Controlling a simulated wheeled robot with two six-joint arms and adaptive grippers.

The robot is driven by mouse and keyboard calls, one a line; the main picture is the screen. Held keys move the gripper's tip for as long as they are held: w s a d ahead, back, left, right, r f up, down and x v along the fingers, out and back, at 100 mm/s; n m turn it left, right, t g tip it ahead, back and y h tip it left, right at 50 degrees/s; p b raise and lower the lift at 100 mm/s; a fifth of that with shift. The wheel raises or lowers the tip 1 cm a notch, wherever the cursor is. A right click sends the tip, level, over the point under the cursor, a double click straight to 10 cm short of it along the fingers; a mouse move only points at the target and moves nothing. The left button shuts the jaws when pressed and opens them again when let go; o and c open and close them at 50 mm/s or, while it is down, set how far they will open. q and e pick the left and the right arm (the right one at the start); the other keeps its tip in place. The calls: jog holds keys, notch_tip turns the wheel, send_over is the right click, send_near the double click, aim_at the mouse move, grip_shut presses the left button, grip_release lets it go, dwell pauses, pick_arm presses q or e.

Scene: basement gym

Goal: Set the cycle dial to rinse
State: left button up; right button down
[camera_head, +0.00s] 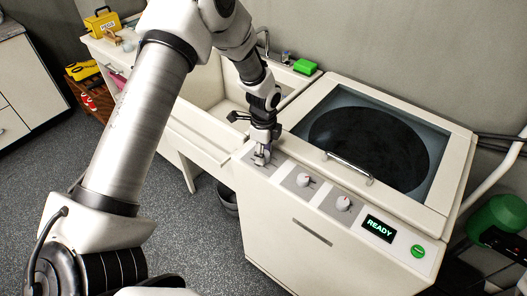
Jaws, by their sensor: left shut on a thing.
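The white washing machine (285,225) stands at the centre right, with a row of dials on its sloped front panel. My left gripper (262,158) points down at the left end of the panel and is shut on the leftmost dial, which the fingers largely hide. A middle dial (304,180) and a right dial (343,203) show to the right, both pale with small red marks. The dial labels are too small to read, so I cannot tell which one is the cycle dial. My right gripper is not in view.
A display (379,228) reads READY, beside a green button (418,251). The dark-windowed lid (452,190) is closed, with a metal handle (348,168) near the panel. A sink (205,92) with a green sponge (304,67) is at the back left. A grey bucket (228,200) stands below.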

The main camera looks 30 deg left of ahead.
pick_arm(q)
jog(key=shift+s+f, duration=0.15)
jog(key=shift+f, duration=0.05)
jog(key=o, duration=1.1)
jog(key=shift+o, duration=0.2)
jog(key=shift+r, duration=0.1)
jog(key=shift+r, duration=0.2)
notch_tip(320, 180, up, 12)
jog(key=shift+f, duration=0.25)
jog(key=shift+w, duration=0.2)
